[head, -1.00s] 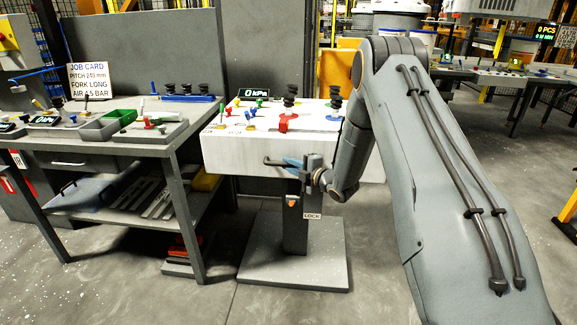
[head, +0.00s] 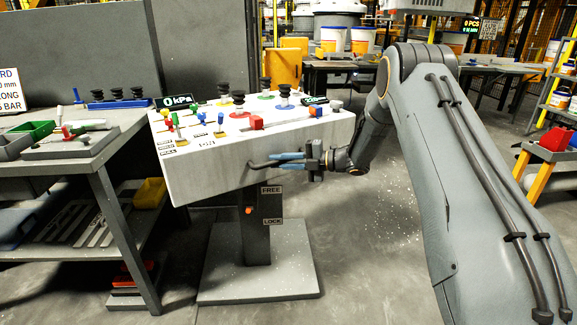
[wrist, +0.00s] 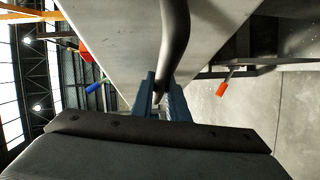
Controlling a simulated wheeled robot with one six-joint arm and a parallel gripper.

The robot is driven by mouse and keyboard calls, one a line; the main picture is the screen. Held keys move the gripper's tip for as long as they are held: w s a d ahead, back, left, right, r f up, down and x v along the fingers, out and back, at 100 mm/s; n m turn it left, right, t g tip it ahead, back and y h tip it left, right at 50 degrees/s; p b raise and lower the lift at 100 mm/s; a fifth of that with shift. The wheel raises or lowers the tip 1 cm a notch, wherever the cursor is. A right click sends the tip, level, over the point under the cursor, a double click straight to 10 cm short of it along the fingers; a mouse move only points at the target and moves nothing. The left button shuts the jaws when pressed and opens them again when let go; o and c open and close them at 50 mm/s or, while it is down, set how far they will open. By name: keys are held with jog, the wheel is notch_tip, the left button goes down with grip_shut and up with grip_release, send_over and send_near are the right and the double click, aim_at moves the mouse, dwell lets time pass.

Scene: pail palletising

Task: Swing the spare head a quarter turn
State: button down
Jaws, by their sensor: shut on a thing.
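The spare head (head: 320,140) is a pale block on a dark pedestal (head: 256,232). It stands slantwise over the base plate, its left end nearer me and its right end farther off. Suction cups and coloured fittings sit on its top. A dark bar handle (head: 257,165) sticks out at its front. My gripper (head: 292,159) is shut on this handle; the wrist view shows the handle (wrist: 175,40) between the blue fingers (wrist: 160,100). The pedestal carries FREE (head: 271,190) and LOCK (head: 272,222) labels and an orange-tipped lever (head: 249,210). The handle's mounting is partly hidden.
A grey workbench (head: 100,150) with trays and tools stands close on the left. The pedestal's square base plate (head: 215,285) lies on the floor. Another table (head: 340,66) with white pails is behind. A red and yellow stand (head: 545,150) is at the right. Floor between is open.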

jog(key=shift+s+a+r, duration=0.1)
jog(key=shift+a, duration=0.1)
jog(key=c, duration=1.7)
grip_release()
jog(key=shift+d, duration=0.15)
jog(key=shift+d, duration=0.15)
jog(key=shift+v, duration=3.85)
